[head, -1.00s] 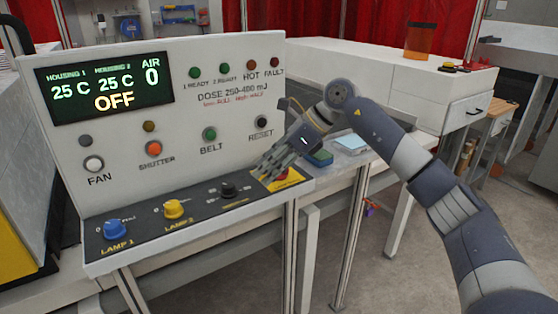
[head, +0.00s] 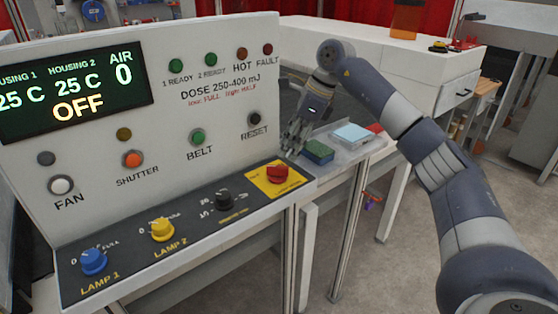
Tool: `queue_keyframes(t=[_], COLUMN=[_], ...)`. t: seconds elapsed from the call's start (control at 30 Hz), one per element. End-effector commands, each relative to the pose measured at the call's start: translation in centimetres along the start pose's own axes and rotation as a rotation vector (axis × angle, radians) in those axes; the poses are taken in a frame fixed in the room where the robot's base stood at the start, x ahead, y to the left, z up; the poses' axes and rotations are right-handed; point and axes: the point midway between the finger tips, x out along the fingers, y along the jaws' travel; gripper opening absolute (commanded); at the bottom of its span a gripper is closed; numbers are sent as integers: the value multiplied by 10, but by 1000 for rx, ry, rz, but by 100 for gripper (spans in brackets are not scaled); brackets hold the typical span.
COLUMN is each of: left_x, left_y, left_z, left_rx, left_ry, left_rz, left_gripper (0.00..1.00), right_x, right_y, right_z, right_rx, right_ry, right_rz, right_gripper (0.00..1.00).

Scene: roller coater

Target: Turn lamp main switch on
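The control panel (head: 225,75) fills the left of the view. On its sloped lower strip sits a red rotary knob (head: 277,174) on a yellow plate, which looks like the main switch; its label is too small to read. Left of it are a black knob (head: 224,199), a yellow LAMP 2 knob (head: 163,229) and a blue LAMP 1 knob (head: 94,262). The display (head: 75,90) reads OFF. My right gripper (head: 291,150) points down just behind and above the red knob, apart from it and holding nothing visible. Its finger gap is unclear. My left gripper is out of view.
The panel face carries FAN (head: 61,185), SHUTTER (head: 133,159), BELT (head: 197,138) and RESET (head: 254,118) buttons. Green (head: 318,151) and light blue (head: 353,132) items lie on the table right of the panel. Open floor lies to the right.

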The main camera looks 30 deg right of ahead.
Motion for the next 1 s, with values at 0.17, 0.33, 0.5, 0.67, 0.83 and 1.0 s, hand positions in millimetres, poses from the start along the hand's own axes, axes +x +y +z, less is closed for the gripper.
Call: queue_keyframes(t=[0.17,0.33,0.5,0.67,0.83,1.0], left_x=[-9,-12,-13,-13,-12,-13], left_y=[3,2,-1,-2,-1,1], left_z=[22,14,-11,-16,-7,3], left_rx=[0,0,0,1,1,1], left_ry=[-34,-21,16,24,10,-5], left_rz=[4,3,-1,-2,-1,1], left_gripper=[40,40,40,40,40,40], right_x=[34,56,66,67,66,66], right_y=[1,1,1,1,1,1], right_z=[0,1,1,1,1,1], right_rx=[-1,-1,-1,-1,-1,-1], right_ry=[2,0,-1,-1,-1,-2], right_rz=[4,3,1,1,1,1], right_gripper=[35,35,35,35,17,0])
